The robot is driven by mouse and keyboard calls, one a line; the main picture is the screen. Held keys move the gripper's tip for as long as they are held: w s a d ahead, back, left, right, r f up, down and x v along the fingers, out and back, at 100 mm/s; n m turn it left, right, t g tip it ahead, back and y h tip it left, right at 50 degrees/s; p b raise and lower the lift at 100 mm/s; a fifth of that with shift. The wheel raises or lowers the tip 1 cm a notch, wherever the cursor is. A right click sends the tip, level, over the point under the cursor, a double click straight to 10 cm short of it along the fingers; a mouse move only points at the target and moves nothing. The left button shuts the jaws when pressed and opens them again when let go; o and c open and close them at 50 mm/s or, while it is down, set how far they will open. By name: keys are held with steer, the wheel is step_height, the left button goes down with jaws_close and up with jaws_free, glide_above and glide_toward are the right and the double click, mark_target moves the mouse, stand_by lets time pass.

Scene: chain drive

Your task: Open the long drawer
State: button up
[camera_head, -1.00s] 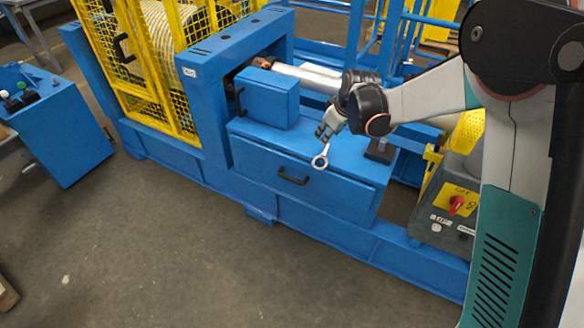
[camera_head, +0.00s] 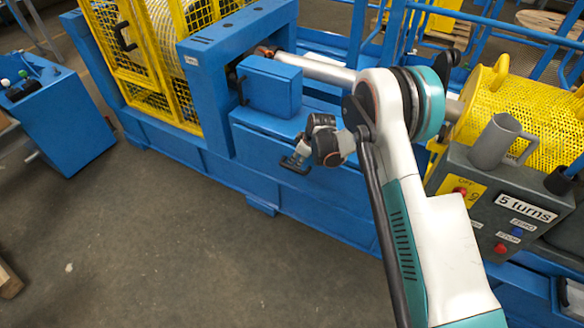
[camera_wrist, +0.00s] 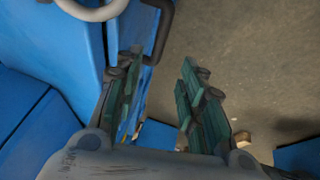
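The long drawer (camera_head: 255,150) is the wide blue front below the blue box, and it looks shut. Its black bar handle (camera_head: 296,168) is partly covered by my gripper (camera_head: 299,154) in the head view. In the wrist view the handle (camera_wrist: 166,30) shows at the top, just beyond my gripper (camera_wrist: 160,75) and nearer the left finger. The two green-padded fingers are apart with nothing between them. I cannot tell whether a finger touches the handle.
A smaller blue box with a handle (camera_head: 272,88) stands above the drawer. A control box (camera_head: 505,205) with a grey mug (camera_head: 492,142) is at right. The floor in front (camera_head: 180,240) is clear.

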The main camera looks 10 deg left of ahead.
mark_target(291, 167)
steer(key=b+x, duration=0.3)
steer(key=x, duration=0.8)
steer(key=shift+b, duration=0.3)
jaws_close()
